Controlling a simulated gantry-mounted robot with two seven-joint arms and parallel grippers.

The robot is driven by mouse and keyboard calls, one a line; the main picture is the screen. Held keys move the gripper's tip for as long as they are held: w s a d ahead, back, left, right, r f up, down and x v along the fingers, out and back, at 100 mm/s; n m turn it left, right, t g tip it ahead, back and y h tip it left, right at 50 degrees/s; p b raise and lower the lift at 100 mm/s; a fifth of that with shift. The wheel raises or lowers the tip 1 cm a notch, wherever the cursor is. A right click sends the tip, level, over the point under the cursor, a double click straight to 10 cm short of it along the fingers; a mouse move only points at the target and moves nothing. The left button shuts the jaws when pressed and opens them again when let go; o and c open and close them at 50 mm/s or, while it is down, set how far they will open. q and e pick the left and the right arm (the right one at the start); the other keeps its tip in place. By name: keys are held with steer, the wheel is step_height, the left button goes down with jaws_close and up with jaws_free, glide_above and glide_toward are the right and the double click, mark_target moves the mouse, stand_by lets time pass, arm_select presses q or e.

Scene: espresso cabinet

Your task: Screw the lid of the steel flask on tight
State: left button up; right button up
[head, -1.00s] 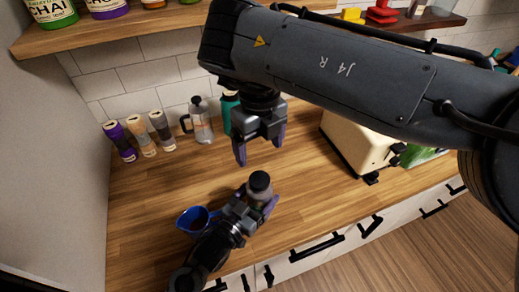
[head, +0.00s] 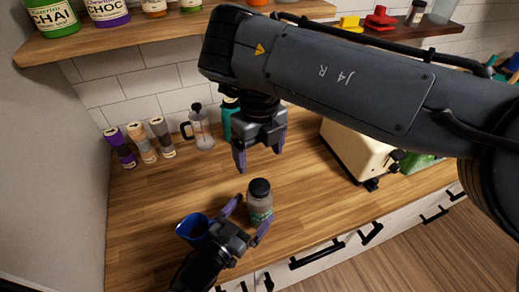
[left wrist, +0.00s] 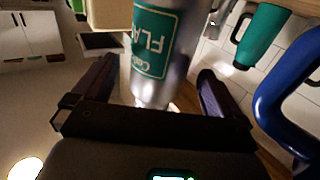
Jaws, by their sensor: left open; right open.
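The steel flask (head: 260,206) stands upright on the wooden counter, with its black lid (head: 259,187) sitting on top; how tight the lid is cannot be told. The flask's green label also shows in the left wrist view (left wrist: 152,42). My left gripper (head: 250,218) is open, low in front of the flask, its fingers apart and not closed on it. In the left wrist view the flask stands beyond and between the two open fingers. My right gripper (head: 262,160) is open and empty, pointing down above the counter behind the flask.
A blue cup (head: 194,228) stands close left of my left gripper. A French press (head: 201,128), several tubes (head: 141,142) and a teal mug (head: 229,113) stand along the back wall. A cream toaster (head: 352,150) is at the right. A shelf (head: 170,28) with jars hangs above.

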arm_select(q)
steer(key=v, duration=0.6)
steer(key=shift+s+a, duration=0.25)
steer(key=shift+s, duration=0.05)
steer(key=shift+s, duration=0.1)
